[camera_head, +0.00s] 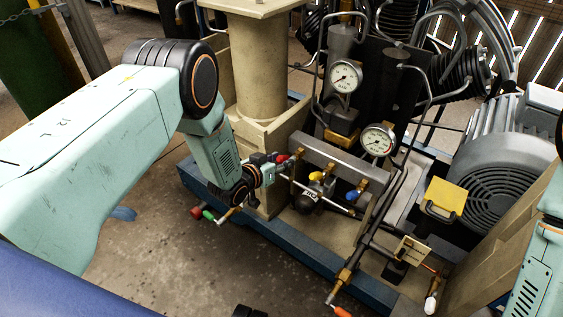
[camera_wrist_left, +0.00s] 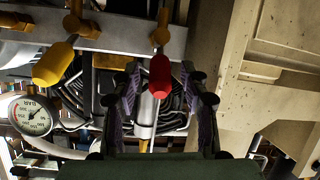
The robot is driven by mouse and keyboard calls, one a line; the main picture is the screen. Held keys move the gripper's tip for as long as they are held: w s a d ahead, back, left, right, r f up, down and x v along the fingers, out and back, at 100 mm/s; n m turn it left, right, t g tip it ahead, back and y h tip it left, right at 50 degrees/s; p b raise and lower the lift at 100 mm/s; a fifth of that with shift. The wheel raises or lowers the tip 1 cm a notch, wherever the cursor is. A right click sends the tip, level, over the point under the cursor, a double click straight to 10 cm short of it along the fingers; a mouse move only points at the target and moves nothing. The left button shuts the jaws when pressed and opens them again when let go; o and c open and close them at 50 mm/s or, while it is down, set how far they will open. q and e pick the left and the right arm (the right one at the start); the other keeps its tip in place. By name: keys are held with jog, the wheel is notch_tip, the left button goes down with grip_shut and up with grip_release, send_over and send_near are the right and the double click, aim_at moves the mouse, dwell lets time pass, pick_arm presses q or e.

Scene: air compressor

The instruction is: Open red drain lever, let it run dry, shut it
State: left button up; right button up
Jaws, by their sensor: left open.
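A red-handled lever (camera_head: 283,158) sits at the left end of a row of valves on the compressor's manifold. In the left wrist view the red handle (camera_wrist_left: 160,75) is between the two purple-padded fingers, with a gap on each side. My left gripper (camera_wrist_left: 160,95) is open around it and not closed on it. In the head view this gripper (camera_head: 277,166) is at the manifold's left end, its fingers small and partly hidden. My right gripper is out of view; only part of that arm shows at the right edge.
A yellow handle (camera_wrist_left: 55,63) is close beside the red one, and a blue handle (camera_head: 352,195) is further right. Two pressure gauges (camera_head: 345,77) stand above the manifold. A tan column (camera_head: 262,70) rises behind the left gripper. Bare floor (camera_head: 190,270) lies in front.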

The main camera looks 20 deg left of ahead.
pick_arm(q)
jog(key=shift+w+d+f, duration=0.1)
jog(key=shift+w, duration=0.15)
jog(key=shift+c, duration=0.3)
grip_shut()
dwell(0.4)
